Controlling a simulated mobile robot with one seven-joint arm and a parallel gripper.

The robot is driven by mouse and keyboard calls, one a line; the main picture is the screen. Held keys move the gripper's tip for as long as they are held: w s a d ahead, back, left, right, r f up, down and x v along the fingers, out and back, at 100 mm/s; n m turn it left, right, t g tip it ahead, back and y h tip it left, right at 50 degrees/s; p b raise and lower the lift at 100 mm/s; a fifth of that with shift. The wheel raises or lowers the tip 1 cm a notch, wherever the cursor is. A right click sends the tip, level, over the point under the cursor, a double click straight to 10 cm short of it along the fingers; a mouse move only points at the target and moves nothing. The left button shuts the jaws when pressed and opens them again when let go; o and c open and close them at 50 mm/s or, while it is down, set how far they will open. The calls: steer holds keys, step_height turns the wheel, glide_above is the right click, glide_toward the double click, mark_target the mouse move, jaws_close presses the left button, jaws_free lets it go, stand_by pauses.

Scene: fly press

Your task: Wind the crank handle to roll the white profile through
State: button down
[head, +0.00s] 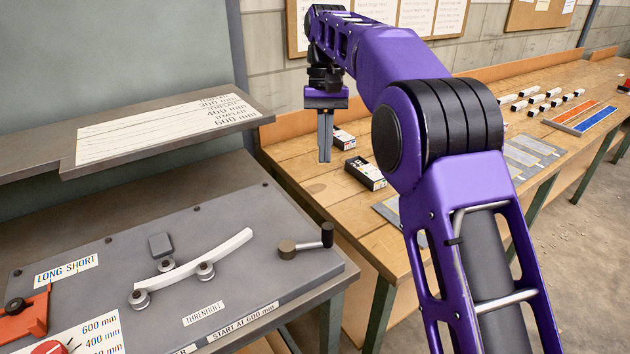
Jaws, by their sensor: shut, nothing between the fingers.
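The white profile (195,266) is a curved bar lying across the rollers on the grey machine top. My gripper (325,160) points down, shut and empty, above and beyond the crank. It is apart from the crank and the profile.
A sign shelf (165,130) stands behind the machine top. A wooden bench (300,165) behind holds small black boxes (366,172), several white pieces and colored strips (598,118). A red clamp (28,315) and red knob (50,348) sit at lower left.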

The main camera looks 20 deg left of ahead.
steer(key=b+x, duration=0.1)
steer(key=x, duration=0.2)
steer(key=b+x, duration=0.1)
steer(key=x, duration=0.3)
steer(key=b+x, duration=0.2)
steer(key=x, duration=0.2)
steer(key=shift+s+d+f, duration=0.15)
steer(key=shift+s+d, duration=0.1)
steer(key=shift+s, duration=0.05)
steer(key=shift+s+d+r+b, duration=0.15)
steer(key=shift+s+d+b, duration=0.05)
steer(key=shift+s, duration=0.35)
steer(key=shift+s+d+r+b, duration=0.1)
steer(key=shift+s+d+b, duration=0.05)
steer(key=shift+s, duration=0.35)
steer(key=shift+s+d, duration=0.25)
steer(key=shift+s, duration=0.55)
steer(key=shift+s+d+r, duration=0.1)
steer(key=shift+s+d+m, duration=0.1)
steer(key=shift+d+m, duration=0.05)
steer(key=shift+m, duration=0.15)
